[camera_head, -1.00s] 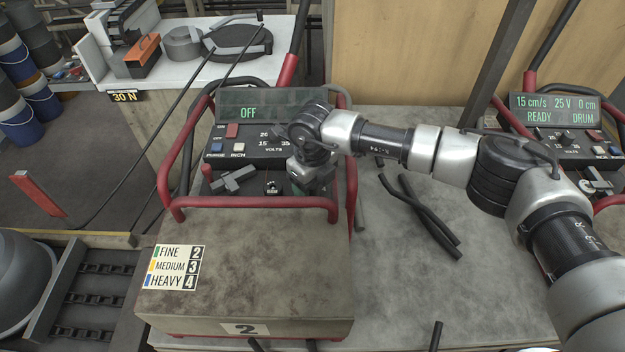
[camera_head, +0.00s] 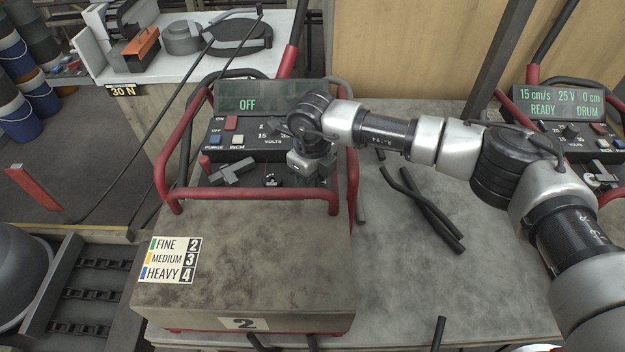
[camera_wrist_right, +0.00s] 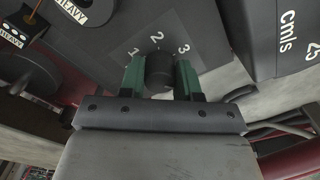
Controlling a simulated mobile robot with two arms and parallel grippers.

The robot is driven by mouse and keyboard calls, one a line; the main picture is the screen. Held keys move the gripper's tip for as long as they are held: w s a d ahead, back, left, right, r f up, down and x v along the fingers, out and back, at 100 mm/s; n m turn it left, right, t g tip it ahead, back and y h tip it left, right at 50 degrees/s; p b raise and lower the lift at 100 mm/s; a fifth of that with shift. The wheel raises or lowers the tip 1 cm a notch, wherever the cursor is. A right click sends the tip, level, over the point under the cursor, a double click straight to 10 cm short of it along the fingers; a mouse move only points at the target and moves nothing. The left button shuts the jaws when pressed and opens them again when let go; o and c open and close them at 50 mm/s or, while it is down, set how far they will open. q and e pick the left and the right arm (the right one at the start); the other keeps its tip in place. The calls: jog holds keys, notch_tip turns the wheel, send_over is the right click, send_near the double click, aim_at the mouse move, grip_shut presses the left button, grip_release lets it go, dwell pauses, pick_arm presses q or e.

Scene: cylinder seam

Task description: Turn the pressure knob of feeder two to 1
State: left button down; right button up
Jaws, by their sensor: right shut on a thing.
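Feeder two (camera_head: 250,265) is a grey box with a red tube frame and a "2" label, left of centre in the head view. Its display (camera_head: 270,98) reads OFF. The pressure knob (camera_wrist_right: 159,70) is a short black cylinder in the right wrist view, on a dial marked 1, 2 and 3. My right gripper (camera_wrist_right: 159,78) is shut on the knob, a green finger on each side. In the head view the right gripper (camera_head: 312,180) is inside the frame at the panel's right and hides the knob. I cannot tell the knob's pointer. My left gripper is out of view.
The red frame tube (camera_head: 255,193) runs close in front of the right gripper. A grey lever (camera_head: 232,172) and a small black knob (camera_head: 271,180) are left of it. Black rods (camera_head: 425,210) lie on the table to the right. Another feeder (camera_head: 570,110) stands at far right.

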jog(key=n+b, duration=1)
jog(key=b, duration=0.3)
jog(key=shift+f+n+b, duration=0.15)
jog(key=shift+n+b, duration=0.15)
jog(key=shift+b, duration=0.1)
jog(key=n+b, duration=0.2)
jog(key=n, duration=0.1)
jog(key=shift+n, duration=0.3)
jog(key=n+b, duration=0.2)
jog(key=n, duration=0.1)
jog(key=shift+r+n, duration=0.2)
jog(key=shift+n, duration=0.1)
jog(key=n+b, duration=0.1)
jog(key=n, duration=0.3)
jog(key=shift+r+n, duration=0.1)
jog(key=shift+n, duration=0.2)
jog(key=n, duration=0.9)
jog(key=shift+w+r, duration=0.1)
jog(key=shift+n, duration=0.3)
